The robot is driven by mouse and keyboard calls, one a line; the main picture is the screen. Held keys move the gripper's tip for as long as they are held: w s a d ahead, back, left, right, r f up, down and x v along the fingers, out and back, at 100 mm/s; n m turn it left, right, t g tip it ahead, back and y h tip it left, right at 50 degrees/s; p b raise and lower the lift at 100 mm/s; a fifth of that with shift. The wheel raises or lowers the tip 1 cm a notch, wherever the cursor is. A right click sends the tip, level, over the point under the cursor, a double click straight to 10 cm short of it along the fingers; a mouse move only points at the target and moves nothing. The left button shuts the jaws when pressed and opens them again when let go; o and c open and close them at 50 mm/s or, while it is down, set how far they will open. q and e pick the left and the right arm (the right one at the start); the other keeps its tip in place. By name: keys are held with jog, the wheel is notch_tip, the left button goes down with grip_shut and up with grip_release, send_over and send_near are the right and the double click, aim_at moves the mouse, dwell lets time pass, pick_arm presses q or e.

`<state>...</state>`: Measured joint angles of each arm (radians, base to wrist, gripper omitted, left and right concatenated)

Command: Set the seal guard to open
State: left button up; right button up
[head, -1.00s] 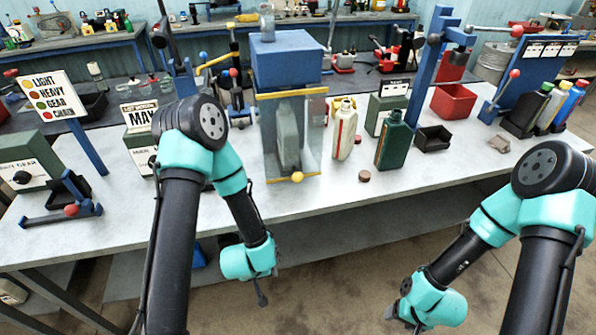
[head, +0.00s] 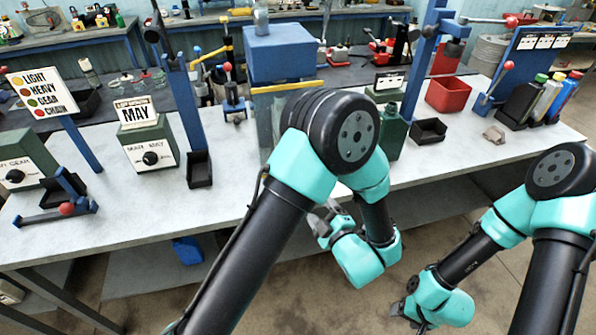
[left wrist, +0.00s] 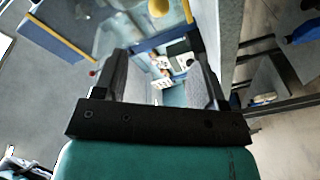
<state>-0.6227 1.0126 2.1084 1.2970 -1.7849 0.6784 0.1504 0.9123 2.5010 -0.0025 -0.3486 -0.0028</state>
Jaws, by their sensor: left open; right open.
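The seal guard is a clear pane with yellow edging on the front of a blue sealing cabinet (head: 285,55). In the head view my left arm hides most of the pane, but its yellow top strip (head: 275,90) shows. In the left wrist view the clear guard (left wrist: 125,30) hangs at the top, with its yellow knob (left wrist: 158,7) beyond my open fingers (left wrist: 160,65). My left gripper (head: 322,222) is open and empty, in front of the bench edge and apart from the knob. My right gripper (head: 402,312) is open and empty, low at the right.
A green bottle (head: 393,130) stands right of the cabinet, partly behind my left arm. A black tray (head: 429,131) and red bin (head: 451,98) are further right. A MAY dial box (head: 150,150) stands left. The bench front left (head: 130,210) is clear.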

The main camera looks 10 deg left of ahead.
pick_arm(q)
jog(key=shift+a+r, duration=0.1)
dwell(0.3)
jog(key=x, duration=1.7)
jog(key=shift+w, duration=0.15)
jog(key=shift+c, duration=0.4)
grip_shut()
